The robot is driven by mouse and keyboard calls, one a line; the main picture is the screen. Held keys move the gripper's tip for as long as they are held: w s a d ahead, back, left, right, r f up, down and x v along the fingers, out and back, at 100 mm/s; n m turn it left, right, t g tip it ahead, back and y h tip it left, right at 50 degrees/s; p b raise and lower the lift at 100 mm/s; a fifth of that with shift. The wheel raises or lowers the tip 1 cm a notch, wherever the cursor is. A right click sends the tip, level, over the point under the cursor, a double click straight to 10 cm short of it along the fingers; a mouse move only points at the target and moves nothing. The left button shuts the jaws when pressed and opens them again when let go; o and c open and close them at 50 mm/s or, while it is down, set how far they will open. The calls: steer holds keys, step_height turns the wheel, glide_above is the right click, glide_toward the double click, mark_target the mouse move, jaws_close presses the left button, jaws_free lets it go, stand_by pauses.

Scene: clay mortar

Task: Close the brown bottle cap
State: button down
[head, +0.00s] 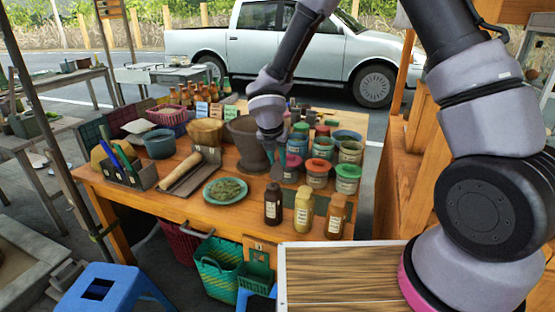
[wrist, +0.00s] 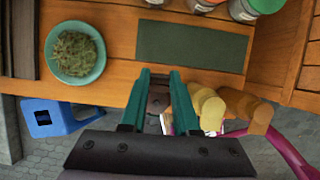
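The dark brown bottle (head: 273,206) stands upright at the front edge of the wooden table, leftmost of three bottles. A dark rounded piece (head: 277,172) shows just above its top, below my gripper; I cannot tell for sure whether it is the cap. My gripper (head: 276,158) points down over the bottle. In the wrist view, its two teal fingers (wrist: 158,88) are apart, with the dark bottle top (wrist: 158,101) showing between them. I cannot tell whether the fingers touch it.
A yellow bottle (head: 303,210) and a tan bottle (head: 337,218) stand close to the right. A green plate (head: 226,191) lies to the left. Several paint jars (head: 317,174) and a clay mortar (head: 247,150) stand behind. A dark green mat (wrist: 192,46) lies flat on the table.

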mark_target(277, 167)
steer(key=shift+s, duration=0.1)
